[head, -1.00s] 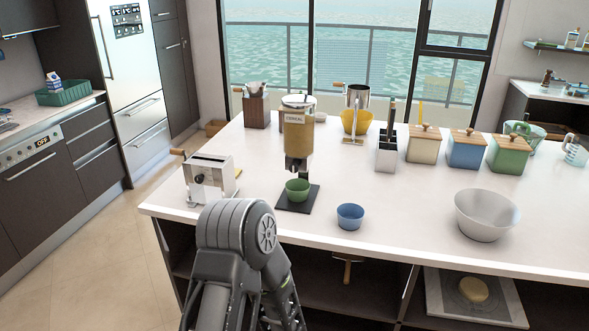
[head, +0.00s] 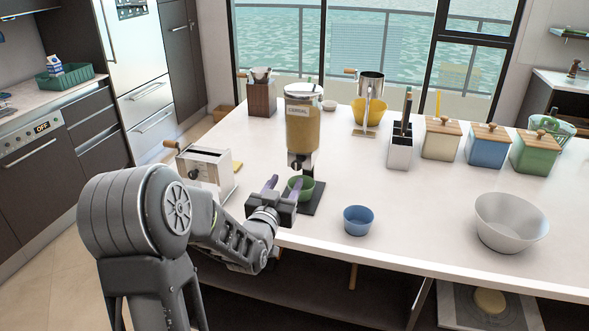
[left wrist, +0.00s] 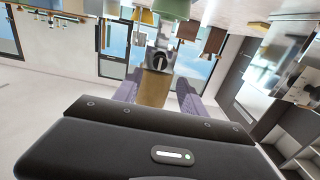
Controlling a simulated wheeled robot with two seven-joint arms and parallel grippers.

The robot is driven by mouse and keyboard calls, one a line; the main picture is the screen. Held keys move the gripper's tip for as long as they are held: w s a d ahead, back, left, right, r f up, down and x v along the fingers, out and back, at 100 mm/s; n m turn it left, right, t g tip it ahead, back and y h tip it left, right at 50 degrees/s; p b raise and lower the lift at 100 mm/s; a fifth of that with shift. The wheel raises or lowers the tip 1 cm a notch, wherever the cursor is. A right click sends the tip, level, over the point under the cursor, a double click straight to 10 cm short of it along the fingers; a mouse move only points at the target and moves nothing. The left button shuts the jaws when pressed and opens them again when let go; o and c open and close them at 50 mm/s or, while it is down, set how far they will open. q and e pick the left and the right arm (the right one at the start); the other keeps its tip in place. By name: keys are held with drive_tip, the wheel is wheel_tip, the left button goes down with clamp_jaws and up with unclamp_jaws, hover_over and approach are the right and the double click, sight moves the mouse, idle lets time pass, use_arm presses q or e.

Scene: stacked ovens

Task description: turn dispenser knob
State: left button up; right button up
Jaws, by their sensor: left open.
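The cereal dispenser (head: 303,125) stands on the island counter, a clear cylinder of tan cereal with a label. Its dark knob (head: 295,165) is on the front, below the cylinder. A green bowl (head: 306,187) sits under the spout on a dark base (head: 312,203). My left gripper (head: 281,185) is open and empty, in front of the dispenser and a little below the knob in the head view. In the left wrist view, upside down, the knob (left wrist: 160,62) shows between the two purple fingers, apart from them. My right gripper is out of view.
A white toaster-like box with a side handle (head: 205,170) stands left of the dispenser. A blue bowl (head: 358,220) and a large white bowl (head: 511,224) are to the right. Canisters (head: 488,147) stand in a row behind. The counter middle is clear.

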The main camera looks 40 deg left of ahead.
sight(296, 166)
use_arm(q)
drive_tip(key=p+x, duration=0.2)
drive_tip(key=x, duration=0.4)
drive_tip(key=shift+w+a, duration=0.1)
drive_tip(key=shift+w, duration=0.1)
drive_tip(key=shift+w+a, duration=0.2)
drive_tip(key=shift+w, duration=0.4)
clamp_jaws()
